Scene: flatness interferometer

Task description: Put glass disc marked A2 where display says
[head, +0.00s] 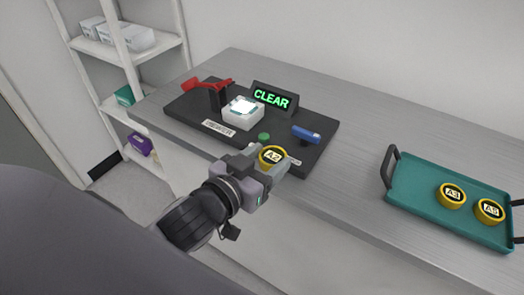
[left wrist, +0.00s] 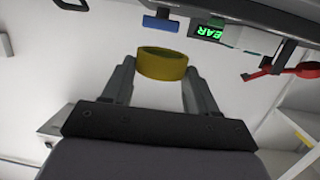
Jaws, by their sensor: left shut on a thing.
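The glass disc marked A2 (head: 272,155) has a yellow rim and a dark face with a white label. My left gripper (head: 271,164) is shut on it, just off the front edge of the dark instrument base. In the left wrist view, the disc's yellow rim (left wrist: 162,65) sits between the two fingers. The display (head: 271,97) reads CLEAR in green letters, partly visible in the left wrist view (left wrist: 207,32). The interferometer base (head: 190,106) carries a white block (head: 243,117) with a bright lit top. My right gripper is not in view.
The base also has a red lever (head: 205,85), a blue handle (head: 306,134) and a green button (head: 264,137). A teal tray (head: 418,181) at right holds discs A3 (head: 452,195) and A5 (head: 489,210). Bare bench (head: 365,135) lies between. White shelves (head: 128,45) stand left.

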